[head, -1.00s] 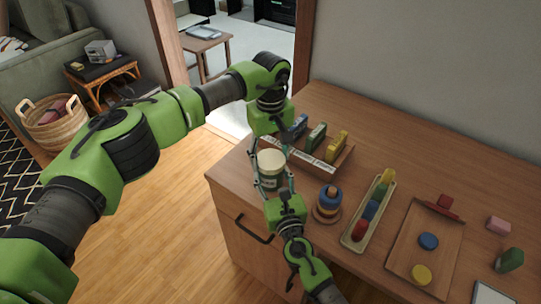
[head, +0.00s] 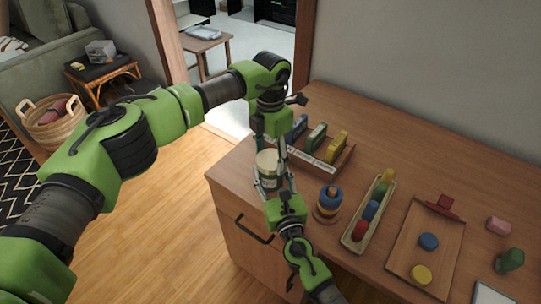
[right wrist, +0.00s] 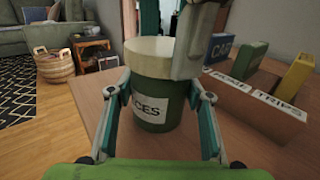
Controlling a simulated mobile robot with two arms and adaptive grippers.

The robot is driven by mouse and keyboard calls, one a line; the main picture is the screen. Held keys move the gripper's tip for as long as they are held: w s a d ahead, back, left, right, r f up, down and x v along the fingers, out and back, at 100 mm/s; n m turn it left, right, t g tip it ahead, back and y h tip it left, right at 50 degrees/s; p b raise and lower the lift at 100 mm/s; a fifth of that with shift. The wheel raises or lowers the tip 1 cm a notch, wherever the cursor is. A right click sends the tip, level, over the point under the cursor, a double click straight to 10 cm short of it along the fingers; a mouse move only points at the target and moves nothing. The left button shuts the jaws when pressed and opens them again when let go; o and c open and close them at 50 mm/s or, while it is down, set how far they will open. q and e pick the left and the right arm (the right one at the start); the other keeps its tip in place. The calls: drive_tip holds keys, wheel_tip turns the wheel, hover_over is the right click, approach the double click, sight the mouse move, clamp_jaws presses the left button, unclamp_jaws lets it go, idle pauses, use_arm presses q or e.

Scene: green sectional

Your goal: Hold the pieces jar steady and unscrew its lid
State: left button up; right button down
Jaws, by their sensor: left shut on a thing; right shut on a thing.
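The pieces jar (head: 268,182) is green with a white label ending in "CES" and stands upright near the desk's left end; it also shows in the right wrist view (right wrist: 152,115). Its cream lid (right wrist: 150,50) sits on top of the jar. My right gripper (head: 271,184) is shut around the jar's body from the front, one finger on each side (right wrist: 157,110). My left gripper (head: 269,152) reaches down from above and is shut on the lid. Its fingers hide part of the lid's rim, so I cannot tell how far the lid is turned.
A wooden sorter (head: 335,170) with labelled slots and upright blocks stands close behind and right of the jar. A ring stacker (head: 329,214), a long block tray (head: 357,243) and a shape board (head: 446,237) lie farther right. The desk's left edge is close to the jar.

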use_arm(q)
drive_tip(key=n, duration=0.7)
use_arm(e)
drive_tip(key=shift+f, duration=0.1)
use_arm(q)
drive_tip(key=n, duration=1.8)
drive_tip(key=shift+n, duration=0.3)
drive_tip(key=shift+r, duration=0.2)
drive_tip(key=shift+r, duration=1)
